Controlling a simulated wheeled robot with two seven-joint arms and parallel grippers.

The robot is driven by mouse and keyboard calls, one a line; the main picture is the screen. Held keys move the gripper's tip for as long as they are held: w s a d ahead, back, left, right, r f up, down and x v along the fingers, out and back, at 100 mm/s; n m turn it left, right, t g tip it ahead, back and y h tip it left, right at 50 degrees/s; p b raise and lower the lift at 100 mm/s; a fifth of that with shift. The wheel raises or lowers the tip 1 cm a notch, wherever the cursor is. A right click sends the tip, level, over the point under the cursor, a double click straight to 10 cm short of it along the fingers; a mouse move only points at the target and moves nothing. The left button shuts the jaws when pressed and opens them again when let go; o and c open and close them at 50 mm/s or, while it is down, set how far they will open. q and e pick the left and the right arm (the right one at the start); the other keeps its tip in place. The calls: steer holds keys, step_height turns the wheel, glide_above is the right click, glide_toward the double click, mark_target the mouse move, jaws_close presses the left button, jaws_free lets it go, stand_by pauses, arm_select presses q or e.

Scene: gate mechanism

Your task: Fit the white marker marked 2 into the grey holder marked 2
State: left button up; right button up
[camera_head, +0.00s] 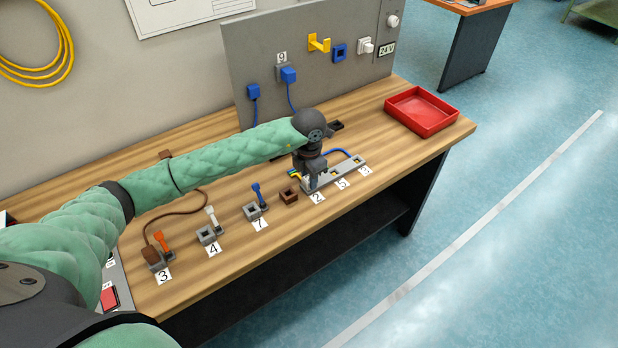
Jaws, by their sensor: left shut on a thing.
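My left gripper (313,181) points down over the near left end of a grey strip with square sockets. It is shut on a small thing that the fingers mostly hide. A little white shows there, which fits the white marker, but its mark cannot be read. The grey holder (338,174) has the label 2 (317,198) in front of its left end, right below my gripper. I cannot tell whether the held marker is inside the socket or just above it. My right gripper is not in view.
Grey bases with levers stand at labels 3, 4 (213,248) and 7 to the left. A brown block (288,197) sits close left of the gripper. A red tray (421,111) stands at the right end. A grey panel (312,55) with plugs rises behind.

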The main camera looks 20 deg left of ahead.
arm_select(q)
steer(key=shift+f, duration=0.15)
steer(key=o, duration=1.1)
